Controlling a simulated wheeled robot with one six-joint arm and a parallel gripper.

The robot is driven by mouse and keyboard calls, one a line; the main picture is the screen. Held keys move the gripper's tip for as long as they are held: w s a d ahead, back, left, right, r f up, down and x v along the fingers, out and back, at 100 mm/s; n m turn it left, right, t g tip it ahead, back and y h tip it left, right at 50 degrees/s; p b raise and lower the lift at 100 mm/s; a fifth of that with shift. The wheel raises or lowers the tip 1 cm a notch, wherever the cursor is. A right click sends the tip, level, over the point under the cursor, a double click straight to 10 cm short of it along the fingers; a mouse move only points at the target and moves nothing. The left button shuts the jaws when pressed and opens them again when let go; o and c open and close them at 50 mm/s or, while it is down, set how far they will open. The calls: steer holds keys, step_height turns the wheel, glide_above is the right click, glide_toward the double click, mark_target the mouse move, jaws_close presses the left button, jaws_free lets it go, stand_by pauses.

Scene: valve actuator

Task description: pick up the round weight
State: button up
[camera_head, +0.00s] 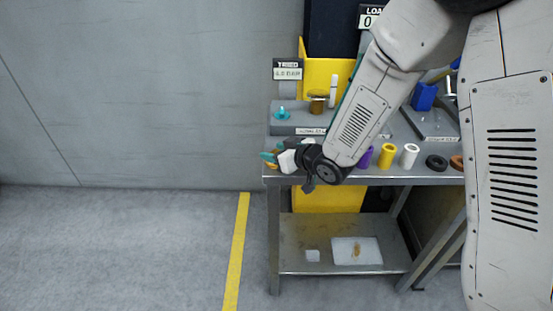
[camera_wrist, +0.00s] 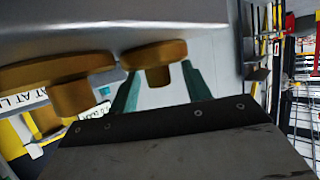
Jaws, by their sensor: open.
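In the wrist view, a round brass piece (camera_wrist: 155,58), which looks like the round weight, has a wide disc and a narrower stub. It appears between the two teal fingertips of my gripper (camera_wrist: 159,70), which is open. I cannot tell whether the fingers touch it. A second, larger-looking brass piece (camera_wrist: 72,92) of similar shape is to the left, outside the fingers. In the head view my gripper (camera_head: 268,157) is at the bench's left front edge, where my wrist hides most of the piece near it.
The metal bench (camera_head: 425,180) holds a purple cylinder (camera_head: 366,158), a yellow cylinder (camera_head: 388,156), a white cylinder (camera_head: 409,156) and a black ring (camera_head: 436,162). A teal part (camera_head: 282,113) and a brown cylinder (camera_head: 317,105) stand behind. Floor left of the bench is clear.

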jaws_close()
